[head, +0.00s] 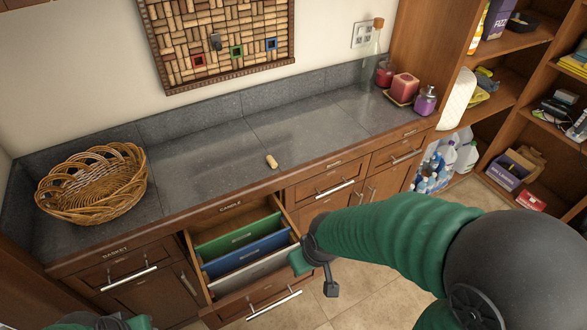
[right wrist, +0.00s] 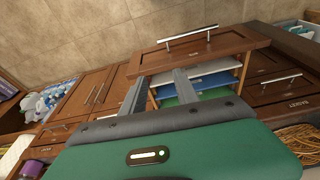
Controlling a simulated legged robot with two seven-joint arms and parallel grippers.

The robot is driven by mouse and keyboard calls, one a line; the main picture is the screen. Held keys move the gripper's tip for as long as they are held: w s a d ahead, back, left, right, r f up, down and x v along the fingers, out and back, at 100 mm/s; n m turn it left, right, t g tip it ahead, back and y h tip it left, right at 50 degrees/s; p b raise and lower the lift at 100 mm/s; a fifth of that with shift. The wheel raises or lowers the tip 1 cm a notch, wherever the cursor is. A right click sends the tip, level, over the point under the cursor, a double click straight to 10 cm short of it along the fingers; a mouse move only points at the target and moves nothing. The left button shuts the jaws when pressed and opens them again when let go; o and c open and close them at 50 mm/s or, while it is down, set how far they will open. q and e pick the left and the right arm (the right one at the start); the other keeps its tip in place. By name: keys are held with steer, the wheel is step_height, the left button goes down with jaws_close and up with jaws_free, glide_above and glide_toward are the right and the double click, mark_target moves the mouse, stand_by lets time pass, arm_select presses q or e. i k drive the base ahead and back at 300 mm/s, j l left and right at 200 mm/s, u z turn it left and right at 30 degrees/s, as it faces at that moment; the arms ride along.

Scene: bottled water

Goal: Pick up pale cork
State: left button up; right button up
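The pale cork (head: 271,161) lies on its side on the grey stone counter (head: 215,160), near the front edge and above the open drawer. My right gripper shows in the right wrist view (right wrist: 158,84) with its two grey fingers apart and nothing between them. It is in front of the open drawer, below the counter and away from the cork. The cork is not visible in the right wrist view. Only a green part of my left arm shows at the bottom left of the head view; its fingers are out of frame.
The open drawer (head: 247,284) holds green, blue and grey dividers and juts out below the cork. A wicker basket (head: 93,184) stands at the left. Red and purple jars and a corked bottle (head: 371,58) stand at the right. The counter around the cork is clear.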

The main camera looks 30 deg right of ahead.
mark_target(270, 159)
steer(key=l+u, duration=0.15)
steer(key=l, duration=1.9)
steer(key=i+l, duration=0.3)
steer(key=l, duration=0.15)
steer(key=i+l, duration=0.25)
steer(key=l, duration=0.2)
steer(key=i+l+u, duration=0.1)
steer(key=i+l, duration=0.2)
steer(key=l, duration=0.15)
